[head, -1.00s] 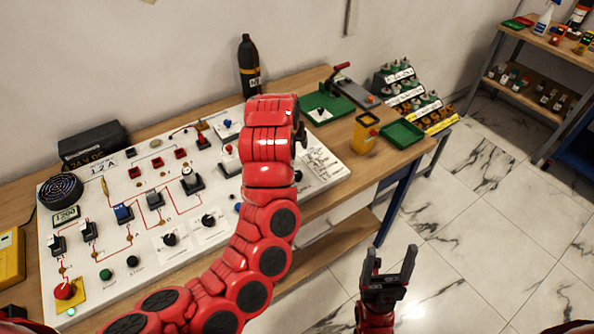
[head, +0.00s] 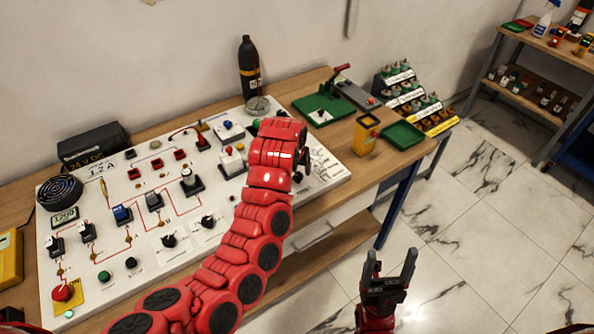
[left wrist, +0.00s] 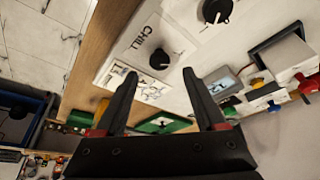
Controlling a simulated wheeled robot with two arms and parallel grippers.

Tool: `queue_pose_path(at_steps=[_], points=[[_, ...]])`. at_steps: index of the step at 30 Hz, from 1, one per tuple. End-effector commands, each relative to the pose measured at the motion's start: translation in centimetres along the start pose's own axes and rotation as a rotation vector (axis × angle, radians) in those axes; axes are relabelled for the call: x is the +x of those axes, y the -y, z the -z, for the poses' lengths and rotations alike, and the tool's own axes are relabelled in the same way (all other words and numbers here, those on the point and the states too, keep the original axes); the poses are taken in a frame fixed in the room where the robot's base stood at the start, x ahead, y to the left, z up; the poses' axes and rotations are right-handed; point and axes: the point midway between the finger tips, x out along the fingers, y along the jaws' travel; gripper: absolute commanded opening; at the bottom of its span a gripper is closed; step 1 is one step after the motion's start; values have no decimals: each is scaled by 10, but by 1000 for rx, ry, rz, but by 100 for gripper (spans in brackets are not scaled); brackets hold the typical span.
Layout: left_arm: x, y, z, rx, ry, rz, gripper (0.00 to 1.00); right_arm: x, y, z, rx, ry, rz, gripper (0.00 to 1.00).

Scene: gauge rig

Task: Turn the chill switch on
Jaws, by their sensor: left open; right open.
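The chill switch is a black rotary knob (left wrist: 160,58) on a white plate marked CHILL in the left wrist view. In the head view my left arm hides it. My left gripper (left wrist: 160,76) is open and empty, its two fingertips either side of the knob in the picture; I cannot tell how far off the knob is. In the head view the left gripper (head: 305,152) is mostly hidden by my red wrist, over the right part of the white panel (head: 335,172). My right gripper (head: 391,267) is open and empty, low over the floor at the right.
Another black knob (left wrist: 217,10) is near the chill knob, and a small display (left wrist: 222,84) is on the panel. A green tray (head: 402,135) and a yellow box (head: 365,135) are on the bench's right end.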

Motion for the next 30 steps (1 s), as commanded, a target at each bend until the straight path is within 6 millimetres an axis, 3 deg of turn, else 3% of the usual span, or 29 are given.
queue_pose_path(at_steps=[6,12,23,26,30], points=[[30,0,1,4,1,3,72,12,-1,2,0,0,0,72],[47,0,0,2,0,1,72,15,-1,2,0,0,0,72],[51,0,1,-1,-3,-1,72,15,-1,2,0,0,0,72],[51,0,1,-1,-3,-1,59,15,-1,3,0,0,0,72],[51,0,1,-1,-3,0,34,15,-1,2,0,0,0,72]])
